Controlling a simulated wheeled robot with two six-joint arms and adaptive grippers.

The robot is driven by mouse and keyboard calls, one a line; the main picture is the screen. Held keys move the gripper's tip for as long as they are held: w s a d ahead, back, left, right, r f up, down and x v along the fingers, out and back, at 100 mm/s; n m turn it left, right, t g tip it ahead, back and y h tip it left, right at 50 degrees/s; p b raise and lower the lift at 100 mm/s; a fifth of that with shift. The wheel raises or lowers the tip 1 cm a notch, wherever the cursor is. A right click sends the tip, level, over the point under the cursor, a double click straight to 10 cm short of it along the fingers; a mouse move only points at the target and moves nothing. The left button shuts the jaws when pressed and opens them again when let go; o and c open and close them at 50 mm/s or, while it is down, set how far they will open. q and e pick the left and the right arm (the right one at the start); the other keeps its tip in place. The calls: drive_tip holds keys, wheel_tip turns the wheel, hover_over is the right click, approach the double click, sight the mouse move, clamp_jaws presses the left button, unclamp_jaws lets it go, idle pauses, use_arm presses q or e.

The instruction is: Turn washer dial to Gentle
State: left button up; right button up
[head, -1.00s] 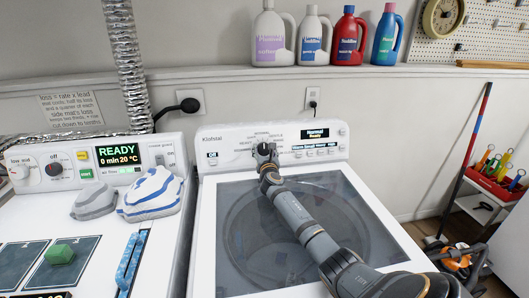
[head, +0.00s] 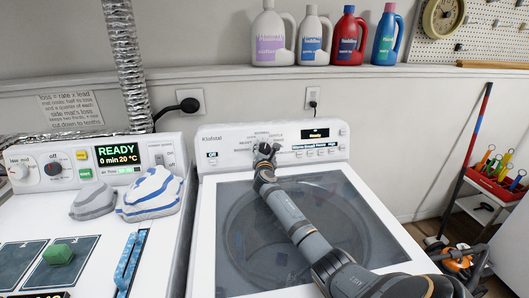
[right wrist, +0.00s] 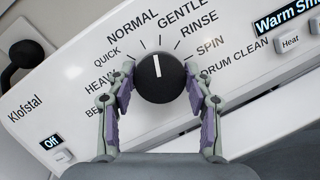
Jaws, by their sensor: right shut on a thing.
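The washer dial (right wrist: 160,80) is a round black knob with a white mark on the washer's panel. In the right wrist view the mark points up, between the NORMAL and GENTLE labels and close to the middle tick. My right gripper (right wrist: 160,100) has its two fingers on either side of the knob, shut on it. In the head view my right gripper (head: 265,153) reaches the panel and hides most of the dial. The GENTLE label (right wrist: 183,14) is up and right of the knob. My left gripper is not in view.
The washer's display (head: 315,134) is right of the dial, above a row of buttons. Several bottles (head: 346,37) stand on the ledge behind.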

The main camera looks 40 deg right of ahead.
drive_tip(key=shift+m+g, duration=0.3)
drive_tip(key=shift+m, duration=0.8)
drive_tip(key=o, duration=1.2)
wheel_tip(320, 180, up, 10)
drive_tip(key=shift+f, duration=0.1)
